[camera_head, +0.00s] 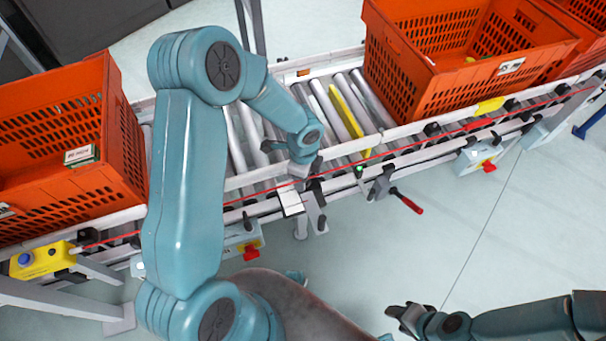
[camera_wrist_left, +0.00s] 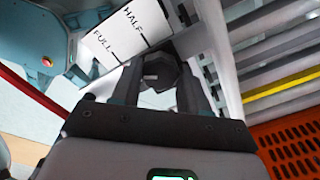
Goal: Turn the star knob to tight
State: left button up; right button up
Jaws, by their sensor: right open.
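A dark, faceted knob (camera_wrist_left: 158,76), which I take to be the star knob, sits between the two fingers of my left gripper (camera_wrist_left: 160,66) in the left wrist view. The fingers straddle it; whether they press on it is hard to tell. A white card marked HALF and FULL (camera_wrist_left: 127,32) is just beyond the knob. In the head view, my left gripper (camera_head: 313,176) points down at the conveyor's front rail, above the white card (camera_head: 292,203). The knob cannot be made out there. My right gripper (camera_head: 400,318) is open and empty over the floor, lower right.
Orange totes stand on the roller conveyor (camera_head: 240,150), one at left (camera_head: 125,150) and others at right (camera_head: 455,85). A red-tipped lever (camera_head: 408,202) juts from the front rail. A yellow button box (camera_head: 42,260) is at lower left. The floor in front is clear.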

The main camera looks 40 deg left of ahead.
pick_arm(q)
jog(key=o, duration=0.4)
jog(key=shift+o, duration=0.2)
notch_tip(320, 180, up, 16)
jog(key=p, duration=0.4)
jog(key=shift+r, duration=0.2)
